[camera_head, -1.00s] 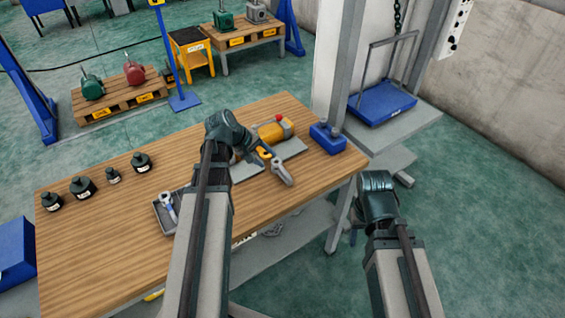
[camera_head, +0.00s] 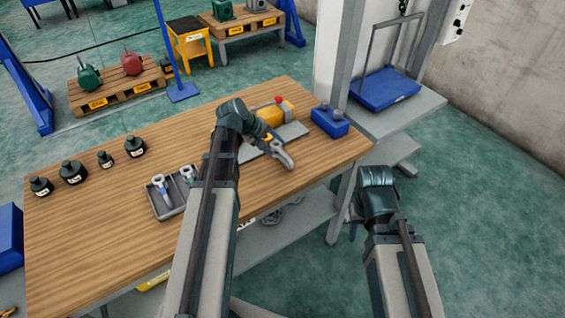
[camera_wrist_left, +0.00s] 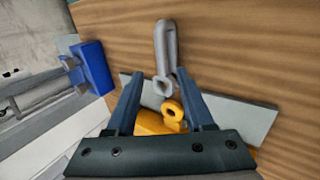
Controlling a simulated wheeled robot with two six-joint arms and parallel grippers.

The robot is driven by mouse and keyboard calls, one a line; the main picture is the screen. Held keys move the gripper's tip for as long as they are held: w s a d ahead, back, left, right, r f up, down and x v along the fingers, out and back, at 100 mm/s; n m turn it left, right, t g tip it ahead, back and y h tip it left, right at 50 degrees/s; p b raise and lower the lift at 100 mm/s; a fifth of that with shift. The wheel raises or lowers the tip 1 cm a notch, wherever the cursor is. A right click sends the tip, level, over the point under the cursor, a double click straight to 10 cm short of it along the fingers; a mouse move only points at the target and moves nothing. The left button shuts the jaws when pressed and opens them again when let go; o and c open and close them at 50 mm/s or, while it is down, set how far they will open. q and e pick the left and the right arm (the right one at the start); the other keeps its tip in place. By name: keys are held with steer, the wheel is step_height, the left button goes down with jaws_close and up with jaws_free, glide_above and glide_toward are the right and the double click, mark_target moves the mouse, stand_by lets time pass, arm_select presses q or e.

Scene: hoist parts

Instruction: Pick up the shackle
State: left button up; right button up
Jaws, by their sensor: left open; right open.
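A grey loop-shaped piece, which looks like the shackle (camera_head: 284,158), lies on the table beside the light grey plate (camera_head: 293,132). In the left wrist view the shackle (camera_wrist_left: 166,45) lies ahead of the jaws, its near end over the plate (camera_wrist_left: 250,117). My left gripper (camera_head: 260,137) is open above it; the two fingers (camera_wrist_left: 160,75) are apart with the near end of the shackle in line between them. A yellow eye (camera_wrist_left: 172,112) of the yellow hoist body (camera_head: 276,112) sits closer to the palm. My right gripper (camera_head: 356,212) is open, beyond the table's right edge.
A grey tray (camera_head: 153,204) with metal parts stands left of my left arm. Several black weights (camera_head: 72,172) line the table's left side. A blue block (camera_head: 330,122) stands near the right corner, a blue platform (camera_head: 384,93) beyond it.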

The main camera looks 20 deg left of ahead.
mark_target(281, 152)
arm_select(q)
steer(key=b+x, duration=0.2)
steer(key=x, duration=0.1)
steer(key=b+x, duration=0.1)
steer(key=b, duration=0.1)
steer(key=shift+s+a+f, duration=0.1)
steer(key=shift+a+f, duration=0.05)
steer(key=shift+f, duration=0.3)
steer(key=shift+w+d+f+b, duration=0.25)
steer(key=shift+w+f+b, duration=0.05)
steer(key=shift+r, duration=0.1)
jaws_close()
stand_by(0.8)
